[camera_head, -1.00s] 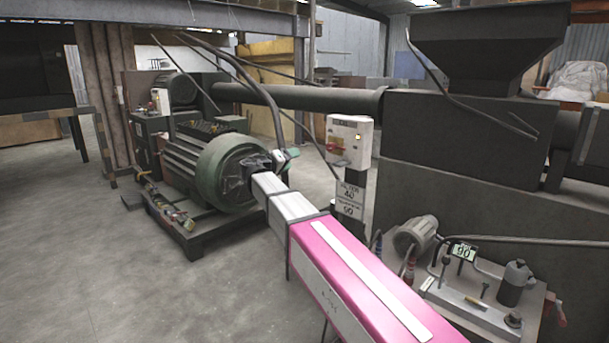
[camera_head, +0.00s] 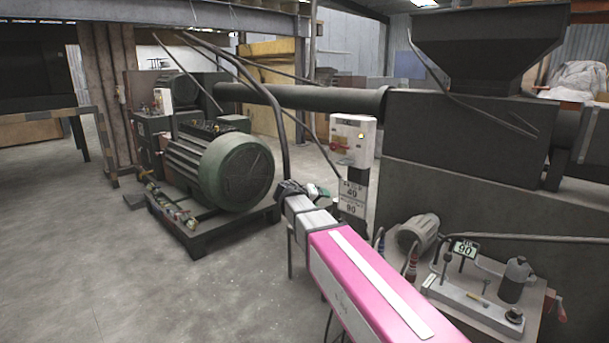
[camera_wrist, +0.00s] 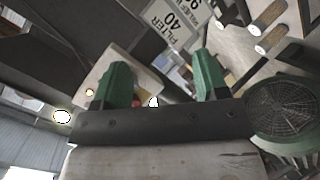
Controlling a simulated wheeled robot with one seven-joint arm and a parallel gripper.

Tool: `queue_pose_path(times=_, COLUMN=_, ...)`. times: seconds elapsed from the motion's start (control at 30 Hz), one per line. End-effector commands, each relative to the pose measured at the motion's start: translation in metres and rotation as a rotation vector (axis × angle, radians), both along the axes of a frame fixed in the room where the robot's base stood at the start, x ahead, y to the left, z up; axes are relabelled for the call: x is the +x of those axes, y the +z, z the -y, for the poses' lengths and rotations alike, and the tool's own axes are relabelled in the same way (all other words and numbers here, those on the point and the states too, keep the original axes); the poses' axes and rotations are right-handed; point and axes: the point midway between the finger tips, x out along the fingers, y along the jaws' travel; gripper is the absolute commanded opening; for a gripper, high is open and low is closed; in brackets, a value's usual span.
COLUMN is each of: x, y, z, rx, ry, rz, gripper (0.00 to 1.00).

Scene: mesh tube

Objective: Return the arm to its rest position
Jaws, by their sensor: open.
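My arm's pink and white link reaches from the bottom right of the head view toward the middle of the floor. My gripper (camera_head: 316,192) is at its far end, in front of the post of the white control box (camera_head: 352,140). In the wrist view my gripper (camera_wrist: 160,82) shows two green fingers spread well apart, with nothing held between them. Beyond the fingers the wrist view shows a tilted white sign (camera_wrist: 176,25) and part of a pale box (camera_wrist: 130,75). The gripper touches nothing that I can see.
A large green-grey motor (camera_head: 235,172) stands on a dark base left of my gripper. At right are a dark hopper machine (camera_head: 465,135) and a small bench with a pump (camera_head: 418,232), a bottle (camera_head: 514,278) and a gauge. Grey floor (camera_head: 90,260) is clear at left.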

Motion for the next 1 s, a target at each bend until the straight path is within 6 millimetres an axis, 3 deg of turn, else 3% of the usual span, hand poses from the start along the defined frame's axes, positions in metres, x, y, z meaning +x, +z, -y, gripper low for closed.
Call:
queue_pose_path(times=0.03, x=-0.015, y=-0.023, z=0.021, rx=0.039, ry=-0.016, rz=-0.056, gripper=0.67)
queue_pose_path(times=0.23, x=-0.079, y=-0.121, z=0.084, rx=0.266, ry=-0.063, rz=-0.306, gripper=0.67)
queue_pose_path(times=0.4, x=-0.150, y=-0.193, z=0.120, rx=0.520, ry=-0.094, rz=-0.497, gripper=0.67)
queue_pose_path(times=0.5, x=-0.189, y=-0.223, z=0.130, rx=0.669, ry=-0.104, rz=-0.577, gripper=0.67)
queue_pose_path(times=0.7, x=-0.236, y=-0.252, z=0.135, rx=0.880, ry=-0.107, rz=-0.652, gripper=0.67)
queue_pose_path(times=1.0, x=-0.245, y=-0.257, z=0.134, rx=0.934, ry=-0.106, rz=-0.664, gripper=0.67)
